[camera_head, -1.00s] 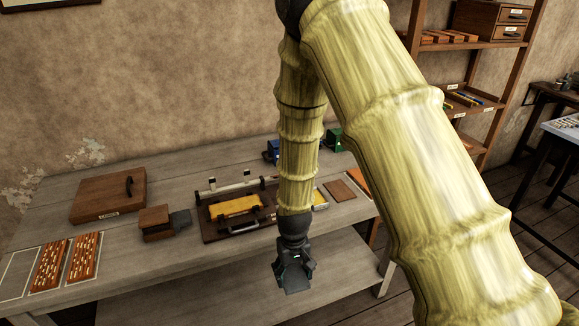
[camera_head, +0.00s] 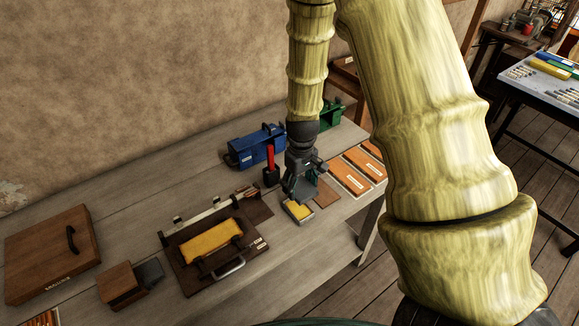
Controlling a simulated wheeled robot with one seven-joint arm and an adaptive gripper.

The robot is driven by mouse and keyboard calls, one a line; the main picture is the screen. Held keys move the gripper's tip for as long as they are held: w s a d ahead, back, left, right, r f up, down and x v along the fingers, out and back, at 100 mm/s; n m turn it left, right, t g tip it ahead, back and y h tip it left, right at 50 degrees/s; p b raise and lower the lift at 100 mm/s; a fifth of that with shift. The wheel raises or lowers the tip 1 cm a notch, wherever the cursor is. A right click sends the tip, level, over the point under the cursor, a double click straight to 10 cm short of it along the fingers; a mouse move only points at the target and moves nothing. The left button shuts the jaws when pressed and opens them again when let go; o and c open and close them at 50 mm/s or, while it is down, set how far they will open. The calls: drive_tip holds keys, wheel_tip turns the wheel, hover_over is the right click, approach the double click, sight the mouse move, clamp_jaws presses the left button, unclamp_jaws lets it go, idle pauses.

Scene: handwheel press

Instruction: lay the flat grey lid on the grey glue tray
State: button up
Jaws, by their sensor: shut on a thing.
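The grey glue tray (camera_head: 301,220) is a small shallow tray with a yellow inside. It sits on the bench at right of centre, and its far part is hidden by my gripper. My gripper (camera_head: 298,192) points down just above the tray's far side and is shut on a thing. That thing looks like the flat grey lid (camera_head: 309,188); it blends with the grey fingers, so its outline and tilt are hard to tell. I cannot tell whether it touches the tray.
A blue device (camera_head: 256,147) and a red-handled tool (camera_head: 270,164) stand behind left. A brown board with a yellow pad (camera_head: 212,237) lies left. A brown square (camera_head: 327,194) and orange-brown panels (camera_head: 357,172) lie right. Bare bench lies in front of the tray.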

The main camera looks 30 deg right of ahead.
sight(300, 210)
drive_tip(key=shift+s+f+b, duration=0.15)
drive_tip(key=shift+s+b, duration=0.1)
drive_tip(key=shift+b, duration=0.15)
drive_tip(key=shift+f, duration=0.3)
drive_tip(key=f+b, duration=0.2)
drive_tip(key=f, duration=0.1)
drive_tip(key=shift+w, duration=0.3)
drive_tip(key=shift+s+f+b, duration=0.2)
drive_tip(key=shift+f+b, duration=0.45)
drive_tip(key=shift+b, duration=0.15)
drive_tip(key=shift+w+f+b, duration=0.1)
drive_tip(key=shift+f+b, duration=0.3)
drive_tip(key=shift+f, duration=0.85)
drive_tip(key=shift+s, duration=0.2)
drive_tip(key=shift+f, duration=0.7)
idle(0.4)
